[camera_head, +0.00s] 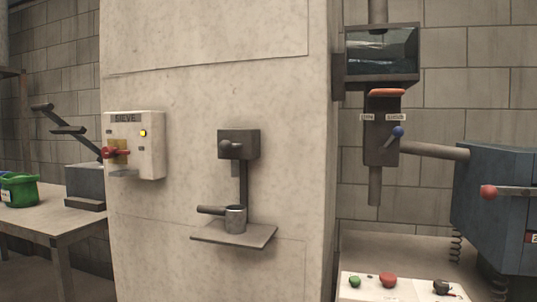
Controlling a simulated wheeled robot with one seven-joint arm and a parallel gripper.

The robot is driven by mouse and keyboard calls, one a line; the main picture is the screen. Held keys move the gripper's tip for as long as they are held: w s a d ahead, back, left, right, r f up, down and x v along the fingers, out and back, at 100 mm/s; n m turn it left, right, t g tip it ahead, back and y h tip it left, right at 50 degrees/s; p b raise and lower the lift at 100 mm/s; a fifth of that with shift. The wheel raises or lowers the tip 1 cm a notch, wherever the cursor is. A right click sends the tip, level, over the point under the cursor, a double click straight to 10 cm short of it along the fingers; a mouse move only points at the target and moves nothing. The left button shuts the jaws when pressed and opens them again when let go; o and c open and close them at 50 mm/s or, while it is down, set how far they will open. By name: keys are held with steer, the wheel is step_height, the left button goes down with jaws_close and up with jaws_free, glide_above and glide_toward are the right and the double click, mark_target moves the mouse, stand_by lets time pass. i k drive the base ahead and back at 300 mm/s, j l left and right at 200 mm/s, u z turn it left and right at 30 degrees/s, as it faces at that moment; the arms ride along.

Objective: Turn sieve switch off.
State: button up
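The sieve switch box (135,146) is a pale panel labelled "SIEVE", fixed to the concrete pillar at left of centre. A red rotary handle (116,153) sits on a yellow plate at its lower left and points roughly sideways. A yellow lamp (143,133) on the box's upper right looks lit. Small labels beside the handle are too small to read. My gripper is not in view.
A table (45,222) with a green container (18,189) stands left. A blue machine (497,205) and a button panel (400,288) are at right.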

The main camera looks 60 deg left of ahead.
mark_target(107, 152)
steer(key=u, duration=3.15)
